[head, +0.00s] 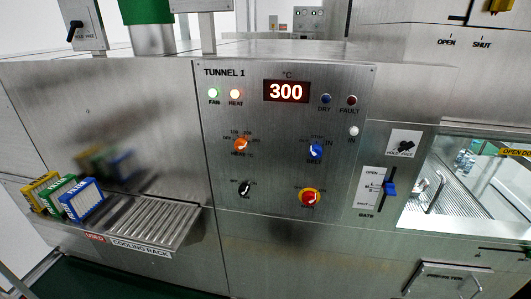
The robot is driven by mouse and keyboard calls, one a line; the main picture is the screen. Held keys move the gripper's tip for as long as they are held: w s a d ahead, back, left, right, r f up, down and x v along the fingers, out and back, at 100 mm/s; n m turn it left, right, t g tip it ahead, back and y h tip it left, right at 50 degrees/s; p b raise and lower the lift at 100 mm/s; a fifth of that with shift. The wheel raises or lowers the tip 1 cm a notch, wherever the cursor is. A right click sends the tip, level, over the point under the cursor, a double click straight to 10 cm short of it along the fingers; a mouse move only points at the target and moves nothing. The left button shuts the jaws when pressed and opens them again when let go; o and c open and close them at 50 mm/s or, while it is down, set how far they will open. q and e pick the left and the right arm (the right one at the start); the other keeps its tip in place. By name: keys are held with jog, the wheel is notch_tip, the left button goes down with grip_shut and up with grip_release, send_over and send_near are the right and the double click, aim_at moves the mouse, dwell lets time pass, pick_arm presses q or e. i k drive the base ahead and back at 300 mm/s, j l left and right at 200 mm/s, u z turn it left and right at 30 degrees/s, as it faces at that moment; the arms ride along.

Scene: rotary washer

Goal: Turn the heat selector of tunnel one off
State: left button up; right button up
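The TUNNEL 1 panel (285,140) is in the middle of the head view. The heat selector (240,147) is an orange knob at the panel's left, with small labels around it and a heat label below. Its light pointer mark seems to lean to the upper right; the setting labels are too small to read surely. The display (286,91) reads 300 under °C. Neither of my grippers is in view.
A blue gate lever (389,188) is right. A cooling rack (165,224) juts out at left. The space before the panel looks clear.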

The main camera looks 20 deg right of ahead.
aim_at(241, 144)
jog(key=i+j+z, duration=0.1)
jog(key=j, duration=0.3)
jog(key=i+j+z, duration=0.15)
jog(key=j, duration=0.25)
jog(key=i+j+z, duration=0.1)
jog(key=j, duration=0.3)
jog(key=i+j+z, duration=0.15)
jog(key=j, duration=0.3)
jog(key=i+j+z, duration=0.1)
jog(key=j, duration=0.3)
jog(key=i, duration=0.05)
